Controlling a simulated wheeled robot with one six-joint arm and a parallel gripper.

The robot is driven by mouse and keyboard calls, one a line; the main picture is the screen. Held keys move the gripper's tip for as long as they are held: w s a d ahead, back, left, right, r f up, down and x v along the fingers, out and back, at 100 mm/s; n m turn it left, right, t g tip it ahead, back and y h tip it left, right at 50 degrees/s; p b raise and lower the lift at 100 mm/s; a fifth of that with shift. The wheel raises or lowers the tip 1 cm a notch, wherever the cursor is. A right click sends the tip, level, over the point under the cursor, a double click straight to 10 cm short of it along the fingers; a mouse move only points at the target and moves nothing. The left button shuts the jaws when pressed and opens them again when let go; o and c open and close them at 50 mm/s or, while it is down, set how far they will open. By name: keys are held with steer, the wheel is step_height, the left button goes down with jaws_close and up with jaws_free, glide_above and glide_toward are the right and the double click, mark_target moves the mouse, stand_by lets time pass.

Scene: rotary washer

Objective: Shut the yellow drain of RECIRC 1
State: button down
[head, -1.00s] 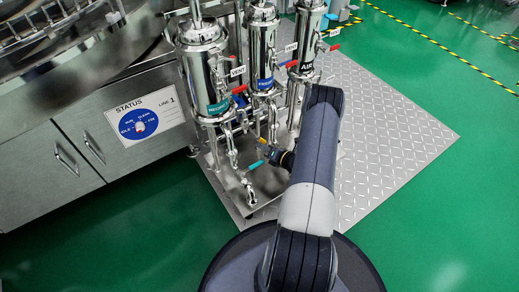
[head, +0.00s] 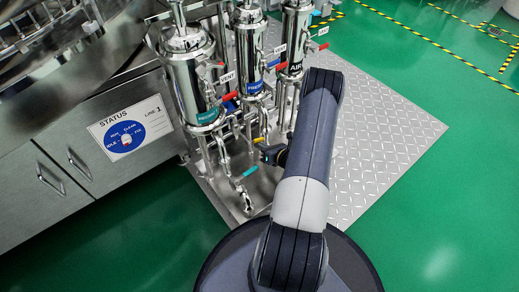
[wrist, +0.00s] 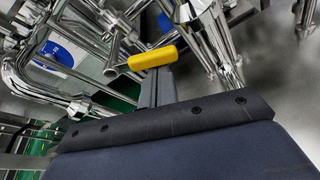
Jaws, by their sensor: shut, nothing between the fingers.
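The yellow drain handle (wrist: 153,57) lies nearly level across the upper middle of the wrist view, right at the end of my gripper (wrist: 157,90). The fingers are together, with nothing between them; whether they touch the handle I cannot tell. In the head view my gripper (head: 272,155) is low among the pipes, just right of a small yellow bit (head: 258,141), likely the same handle. Much of the drain valve is hidden.
A teal handle (head: 250,171) sits on the pipe just below. Red and blue handles (head: 229,97) are higher up. The middle (head: 249,50) and right housings (head: 294,40) stand close by. The steel cabinet (head: 60,150) is left; the tread plate (head: 370,140) is clear at right.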

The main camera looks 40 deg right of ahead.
steer(key=shift+d+r, duration=0.4)
steer(key=shift+r, duration=0.3)
steer(key=shift+d+r, duration=0.1)
steer(key=shift+r, duration=0.15)
stand_by(0.3)
steer(key=p+v, duration=0.3)
steer(key=v, duration=0.7)
steer(key=shift+s, duration=0.4)
steer(key=b+x, duration=0.3)
steer(key=x, duration=0.6)
steer(key=shift+f, duration=0.1)
steer(key=shift+w+f, duration=0.1)
steer(key=shift+w, duration=0.85)
